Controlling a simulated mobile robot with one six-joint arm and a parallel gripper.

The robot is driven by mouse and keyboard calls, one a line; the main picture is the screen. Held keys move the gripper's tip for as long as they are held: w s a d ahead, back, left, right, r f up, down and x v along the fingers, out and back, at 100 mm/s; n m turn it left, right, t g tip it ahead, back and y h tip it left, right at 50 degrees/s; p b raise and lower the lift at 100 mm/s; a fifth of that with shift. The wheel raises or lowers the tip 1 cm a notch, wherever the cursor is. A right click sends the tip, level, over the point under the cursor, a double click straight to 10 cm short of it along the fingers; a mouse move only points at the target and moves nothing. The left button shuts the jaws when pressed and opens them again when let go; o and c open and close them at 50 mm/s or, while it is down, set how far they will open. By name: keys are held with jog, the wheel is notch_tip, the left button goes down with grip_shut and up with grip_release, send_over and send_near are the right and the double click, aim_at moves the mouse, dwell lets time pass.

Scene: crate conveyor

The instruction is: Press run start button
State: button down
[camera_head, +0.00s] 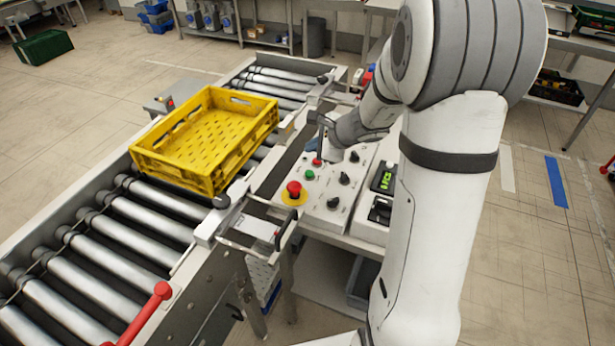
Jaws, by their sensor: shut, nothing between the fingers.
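The control panel (318,217) is a light box beside the roller conveyor. On it are a green button (309,174), a smaller red button (317,162) just behind it, and a red mushroom button (294,189) on a yellow base in front. Any labels are too small to read. My gripper (320,154) is shut and empty. It points down over the back of the panel, close to the red button and a little behind the green one. I cannot tell whether its tips touch the panel.
Black knobs (344,178) sit on the panel's right side. A box with a green display (385,180) stands to the right. An empty yellow crate (160,164) rests on the conveyor rollers (137,232). A red lever (145,310) is at the front left. The floor at right is mostly clear.

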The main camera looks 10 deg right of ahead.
aim_at(313, 175)
notch_tip(313, 175, down, 6)
jog(key=b, duration=0.4)
jog(key=shift+b, duration=0.3)
jog(key=shift+f, duration=0.1)
dwell(1.5)
jog(key=shift+s+f+b, duration=0.1)
jog(key=shift+f+b, duration=0.15)
jog(key=shift+b, duration=0.35)
jog(key=shift+f+b, duration=0.5)
jog(key=shift+b, duration=0.05)
dwell(0.4)
jog(key=shift+r, duration=0.1)
jog(key=shift+r+p, duration=0.6)
jog(key=shift+r, duration=0.2)
notch_tip(313, 175, up, 5)
jog(key=p, duration=0.4)
